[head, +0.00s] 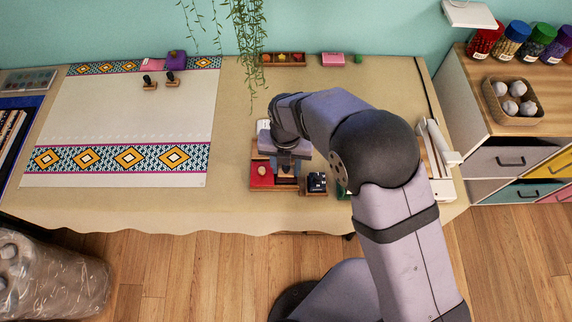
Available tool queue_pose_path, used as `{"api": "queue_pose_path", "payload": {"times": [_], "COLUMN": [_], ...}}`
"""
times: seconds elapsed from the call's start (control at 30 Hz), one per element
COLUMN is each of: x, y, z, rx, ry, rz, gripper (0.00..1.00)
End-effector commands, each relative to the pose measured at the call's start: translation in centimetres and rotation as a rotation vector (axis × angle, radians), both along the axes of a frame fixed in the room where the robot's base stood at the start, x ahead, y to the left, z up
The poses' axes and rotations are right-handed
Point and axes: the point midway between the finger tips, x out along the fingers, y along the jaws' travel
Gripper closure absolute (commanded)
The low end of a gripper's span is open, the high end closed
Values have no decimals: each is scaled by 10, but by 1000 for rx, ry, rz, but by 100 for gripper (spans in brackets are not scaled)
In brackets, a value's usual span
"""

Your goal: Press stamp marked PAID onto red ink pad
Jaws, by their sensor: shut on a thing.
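My gripper (287,168) points down over the front middle of the table and is shut on a stamp, which is mostly hidden by the gripper and arm. No PAID marking can be read. A red ink pad (262,182) lies just left of the gripper, with a small pale round thing on it. Whether the held stamp touches anything cannot be told from above. A dark pad or block (316,184) on a wooden base is just right of the gripper, and a green item (343,192) is partly hidden by my arm.
Two black-handled stamps (149,83) stand on the patterned cloth (120,120) at left. A wooden tray (283,60), a pink block (333,59) and a hanging plant (248,30) are at the back. A white device (437,150) lies at right. The table middle-left is clear.

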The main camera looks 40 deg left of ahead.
Motion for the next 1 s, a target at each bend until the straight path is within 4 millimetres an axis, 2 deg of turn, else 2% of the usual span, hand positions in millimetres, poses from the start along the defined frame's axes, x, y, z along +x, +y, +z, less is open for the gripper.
{"api": "queue_pose_path", "payload": {"times": [1.0], "x": [0], "y": [0], "z": [-11], "rx": [0], "ry": [0], "rz": [0], "gripper": [84]}}
